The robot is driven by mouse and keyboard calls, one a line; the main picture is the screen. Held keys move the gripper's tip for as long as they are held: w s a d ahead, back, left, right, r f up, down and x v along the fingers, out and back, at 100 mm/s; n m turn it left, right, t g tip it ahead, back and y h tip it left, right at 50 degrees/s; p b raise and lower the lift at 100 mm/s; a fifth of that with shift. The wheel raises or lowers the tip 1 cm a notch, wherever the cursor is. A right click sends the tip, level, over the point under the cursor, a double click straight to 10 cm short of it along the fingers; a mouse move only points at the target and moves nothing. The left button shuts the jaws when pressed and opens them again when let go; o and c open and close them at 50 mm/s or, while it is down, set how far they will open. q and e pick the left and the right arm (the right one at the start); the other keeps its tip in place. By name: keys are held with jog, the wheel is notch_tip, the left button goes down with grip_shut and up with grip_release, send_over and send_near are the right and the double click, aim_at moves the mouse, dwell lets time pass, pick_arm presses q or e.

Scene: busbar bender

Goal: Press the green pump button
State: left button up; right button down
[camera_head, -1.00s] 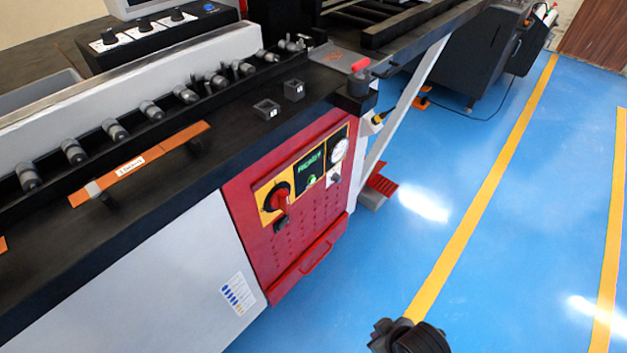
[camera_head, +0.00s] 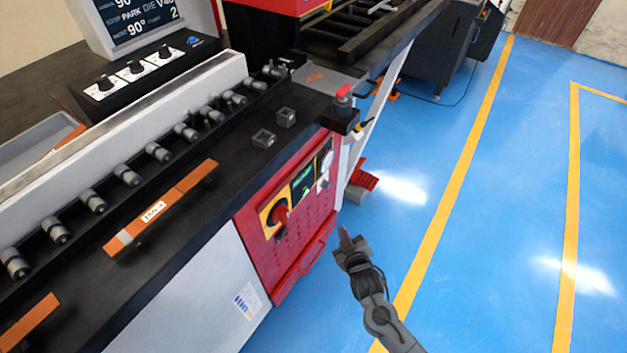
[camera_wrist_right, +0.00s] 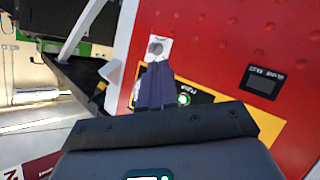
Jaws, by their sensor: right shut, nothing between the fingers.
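My right gripper (camera_head: 345,236) is shut and empty, apart from the cabinet, over the blue floor in the head view. In the right wrist view its dark fingers (camera_wrist_right: 156,68) point at the panel and cover part of it. My left gripper is not in view.
A red emergency knob (camera_head: 343,91) stands on the cabinet's corner. An orange busbar (camera_head: 165,208) lies on the black bench. A red foot pedal (camera_head: 363,180) is on the floor. Blue floor right of my arm is clear.

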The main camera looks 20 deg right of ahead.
aim_at(305, 191)
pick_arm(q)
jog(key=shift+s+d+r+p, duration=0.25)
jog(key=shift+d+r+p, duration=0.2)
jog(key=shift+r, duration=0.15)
pick_arm(e)
jog(key=w+r+t, duration=0.1)
jog(key=w+r, duration=0.2)
jog(key=r, duration=0.3)
jog(key=shift+w, duration=0.2)
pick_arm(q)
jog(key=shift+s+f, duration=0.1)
pick_arm(e)
jog(key=shift+d, duration=0.15)
pick_arm(q)
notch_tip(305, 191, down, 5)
jog(key=b, duration=0.5)
pick_arm(e)
jog(key=w+a, duration=0.5)
jog(key=w, duration=0.1)
jog(key=shift+w+a, duration=0.3)
jog(key=shift+w, duration=0.05)
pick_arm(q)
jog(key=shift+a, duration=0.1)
